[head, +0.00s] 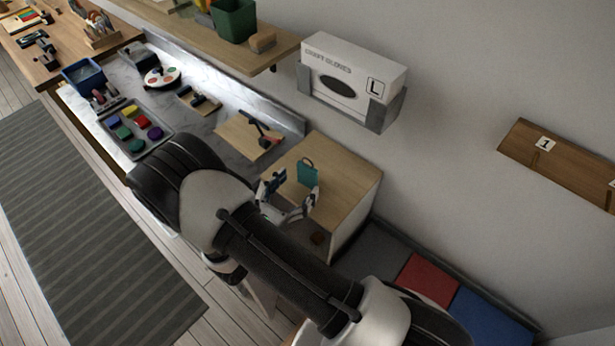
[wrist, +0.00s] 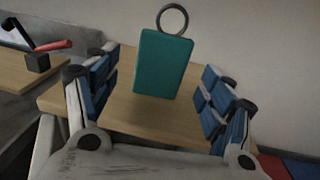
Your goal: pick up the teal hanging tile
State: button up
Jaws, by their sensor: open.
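The teal hanging tile (head: 308,174) stands upright on top of a light wooden box (head: 350,180), with a dark ring at its top. In the wrist view the tile (wrist: 162,64) is ahead of my gripper, roughly centred between the fingers, and its ring (wrist: 173,20) stands above it. My gripper (wrist: 160,100) is open, with blue-padded fingers on either side and nothing between them touching the tile. In the head view my gripper (head: 288,200) is at the near edge of the box, close to the tile. The tile's far side is hidden.
A board with a black and red tool (head: 262,135) lies left of the box. A glove box (head: 350,82) hangs on the wall behind. Red (head: 428,280) and blue (head: 485,315) panels lie to the lower right. The box top around the tile is clear.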

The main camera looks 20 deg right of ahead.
aim_at(306, 177)
jog(key=b+x, duration=0.1)
jog(key=x, duration=0.4)
jog(key=shift+w+d+b, duration=0.1)
jog(key=shift+d+b, duration=0.2)
jog(key=shift+b, duration=0.05)
jog(key=c, duration=1.2)
